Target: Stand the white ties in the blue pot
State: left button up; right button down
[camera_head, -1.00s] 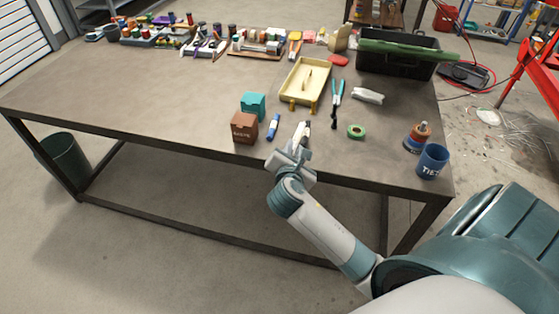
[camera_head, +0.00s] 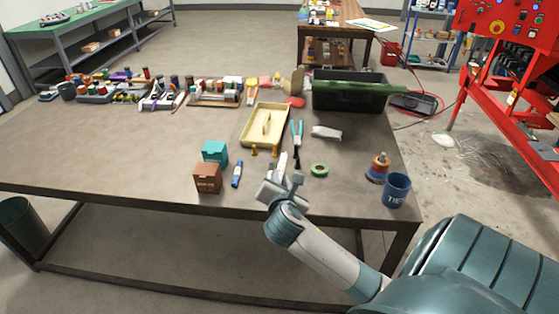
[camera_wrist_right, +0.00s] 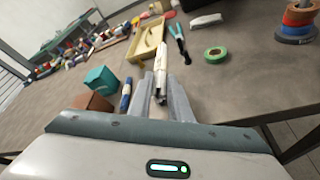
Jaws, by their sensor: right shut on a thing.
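The blue pot (camera_head: 396,189), with white lettering on its side, stands upright near the front right corner of the table. My right gripper (camera_head: 283,176) is at the table's front edge, left of the pot and well apart from it. It is shut on the white ties (camera_wrist_right: 160,72), a slim white bundle pointing away from me between the fingers in the right wrist view. In the head view the white ties (camera_head: 283,160) show just beyond the fingers. The pot's inside is mostly hidden. My left gripper is not in view.
A green tape roll (camera_head: 319,170) and a stack of coloured rings (camera_head: 378,168) lie between gripper and pot. A blue marker (camera_head: 237,174), brown box (camera_head: 207,178) and teal box (camera_head: 214,152) stand left. Pliers (camera_head: 297,138) and a yellow tray (camera_head: 264,127) lie beyond.

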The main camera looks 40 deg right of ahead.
jog(key=a+r+n+t+y, duration=0.1)
jog(key=a+r+n+y, duration=0.1)
jog(key=a, duration=0.6)
jog(key=a+r+n+t+y, duration=0.1)
jog(key=a+r+n+y, duration=0.2)
jog(key=a, duration=0.6)
jog(key=w+a+r+n+t+y, duration=0.1)
jog(key=a+r+n+y, duration=0.2)
jog(key=a, duration=0.6)
jog(key=shift+a+r+y, duration=0.2)
jog(key=shift+r+y, duration=0.5)
jog(key=shift+r, duration=0.1)
jog(key=shift+w, duration=0.1)
